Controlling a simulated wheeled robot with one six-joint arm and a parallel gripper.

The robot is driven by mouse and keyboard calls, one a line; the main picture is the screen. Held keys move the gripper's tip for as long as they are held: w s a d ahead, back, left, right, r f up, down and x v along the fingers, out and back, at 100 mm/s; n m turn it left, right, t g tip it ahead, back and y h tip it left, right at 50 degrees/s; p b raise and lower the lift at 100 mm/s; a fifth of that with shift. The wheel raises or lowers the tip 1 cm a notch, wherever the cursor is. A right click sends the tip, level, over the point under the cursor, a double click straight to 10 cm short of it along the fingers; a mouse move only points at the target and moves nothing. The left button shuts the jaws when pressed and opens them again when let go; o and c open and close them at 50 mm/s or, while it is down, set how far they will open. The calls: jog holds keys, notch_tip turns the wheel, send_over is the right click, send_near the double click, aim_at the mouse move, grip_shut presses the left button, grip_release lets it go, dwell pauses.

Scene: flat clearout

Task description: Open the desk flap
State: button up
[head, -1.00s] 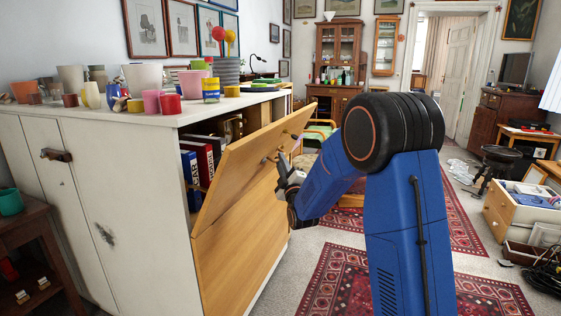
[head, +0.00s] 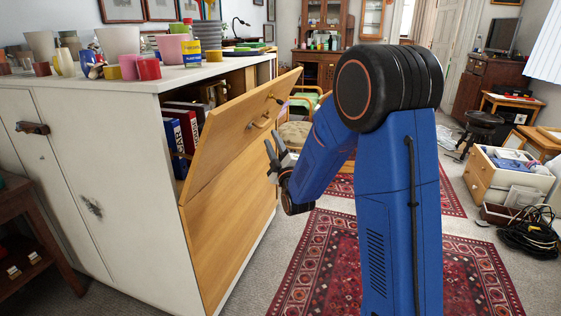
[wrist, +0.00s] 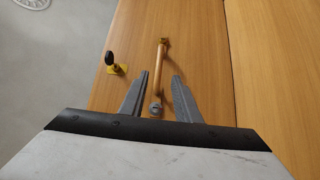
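The desk flap (head: 225,135) is a wooden panel on the front of the white cabinet. It leans outward at the top, partly open, with binders showing behind it. Its bar handle (head: 261,121) is on the outer face near the top. In the head view my gripper (head: 272,147) is just below and to the right of the handle, with its fingers spread. In the wrist view the handle (wrist: 161,68) shows between the two spread fingers of my gripper (wrist: 160,76), seemingly not clamped. A dark key in a yellow plate (wrist: 115,64) is left of the handle.
Cups and pots crowd the cabinet top (head: 190,78). A chair (head: 297,133) stands beyond the flap. An open drawer box (head: 500,180) and coiled cables (head: 530,232) are on the right. The red rug (head: 330,260) is clear in front of the cabinet.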

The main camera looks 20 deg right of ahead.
jog(key=v, duration=0.9)
jog(key=shift+s, duration=0.3)
jog(key=shift+f, duration=0.1)
